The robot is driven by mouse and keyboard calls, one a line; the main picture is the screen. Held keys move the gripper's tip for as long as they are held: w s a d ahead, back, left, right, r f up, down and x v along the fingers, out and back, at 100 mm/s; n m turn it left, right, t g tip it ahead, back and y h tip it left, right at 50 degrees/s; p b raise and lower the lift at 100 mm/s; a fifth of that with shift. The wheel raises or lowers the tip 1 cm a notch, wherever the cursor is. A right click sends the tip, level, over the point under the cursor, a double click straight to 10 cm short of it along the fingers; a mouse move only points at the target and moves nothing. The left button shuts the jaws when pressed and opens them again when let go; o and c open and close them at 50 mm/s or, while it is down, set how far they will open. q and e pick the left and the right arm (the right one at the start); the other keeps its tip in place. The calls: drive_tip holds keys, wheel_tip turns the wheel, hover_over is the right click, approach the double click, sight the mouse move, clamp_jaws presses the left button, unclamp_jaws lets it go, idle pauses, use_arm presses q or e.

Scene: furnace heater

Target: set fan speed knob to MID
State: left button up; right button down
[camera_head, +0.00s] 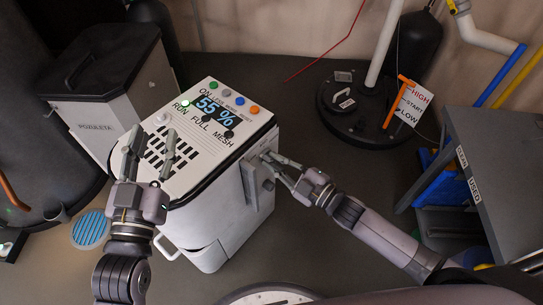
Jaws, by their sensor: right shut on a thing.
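A white machine (190,185) stands in the middle, with a blue 55% display (214,111) on its top panel. A grey box-shaped fitting (252,190) is on its right side, with a small dark part near the gripper. My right gripper (274,166) is at this fitting, shut on a small part there. The fingers hide most of that part, so I cannot tell its setting. No MID label is readable. My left gripper (153,131) is open and empty above the left part of the machine's slotted top.
A lidded grey bin (95,100) stands at the back left, beside a large dark tank (40,120). An orange lever (390,108) stands by a HIGH/START/LOW sign (414,101) at the back right. A grey cabinet (500,165) is at the right. Floor behind the machine is clear.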

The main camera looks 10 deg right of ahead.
use_arm(q)
drive_tip(key=shift+a+f+g+y+p, duration=0.2)
drive_tip(key=shift+f+g, duration=0.4)
drive_tip(key=shift+f, duration=0.45)
drive_tip(key=shift+a+f+g+y+p, duration=0.1)
drive_tip(key=shift+f+g+y+p, duration=0.15)
drive_tip(key=shift+f+g, duration=0.6)
use_arm(e)
drive_tip(key=shift+f+m, duration=0.1)
drive_tip(key=shift+m, duration=0.7)
use_arm(q)
drive_tip(key=shift+f+t, duration=0.2)
drive_tip(key=shift+t, duration=0.05)
drive_tip(key=shift+f, duration=0.1)
